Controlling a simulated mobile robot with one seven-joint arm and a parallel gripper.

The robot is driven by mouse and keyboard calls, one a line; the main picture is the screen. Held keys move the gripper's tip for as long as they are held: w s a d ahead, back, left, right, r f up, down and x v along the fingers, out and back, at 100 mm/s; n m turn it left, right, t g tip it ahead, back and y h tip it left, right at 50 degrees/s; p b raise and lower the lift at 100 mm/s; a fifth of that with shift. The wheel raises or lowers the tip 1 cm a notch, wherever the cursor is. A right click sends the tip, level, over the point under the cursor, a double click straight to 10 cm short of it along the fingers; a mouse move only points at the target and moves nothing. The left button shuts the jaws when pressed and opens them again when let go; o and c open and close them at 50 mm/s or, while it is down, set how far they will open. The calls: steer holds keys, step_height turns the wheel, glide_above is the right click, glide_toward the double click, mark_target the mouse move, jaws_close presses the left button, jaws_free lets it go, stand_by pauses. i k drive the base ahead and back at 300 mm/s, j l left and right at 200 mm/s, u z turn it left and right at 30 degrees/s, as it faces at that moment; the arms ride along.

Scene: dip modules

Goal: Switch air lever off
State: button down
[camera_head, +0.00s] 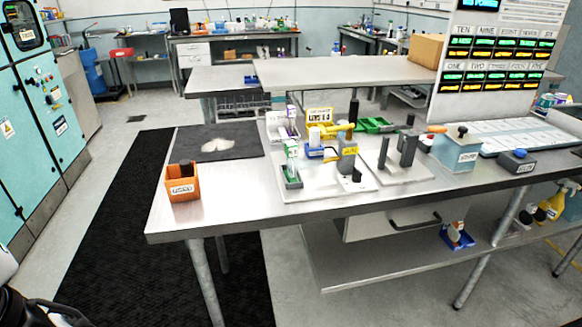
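No lever in the camera view carries a label that I can read as air. A yellow handle (338,131) lies roughly level on a small grey and yellow fixture (347,152), on a white base plate (318,186) in the middle of the workbench. An orange-tipped part (437,129) sits farther right, beside a pale blue box with a black knob (457,148). I cannot tell which of these is the air lever. Black and white parts show at the bottom left edge; no gripper fingers show there.
The workbench (230,208) holds an orange bin (183,183), a dark mat (220,142), dark upright posts (407,150) and a black-buttoned box (517,161). A tall display panel (492,60) stands at the back right. A black floor mat (110,225) lies clear at left.

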mark_target(348, 127)
steer(key=i+l, duration=0.2)
steer(key=i+l+z, duration=0.15)
steer(key=i, duration=0.25)
steer(key=l+u, duration=0.15)
steer(key=l, duration=0.2)
steer(key=k+l+u, duration=0.2)
steer(key=l, duration=0.15)
steer(key=l+u, duration=0.15)
steer(key=l, duration=0.2)
steer(key=i, duration=0.5)
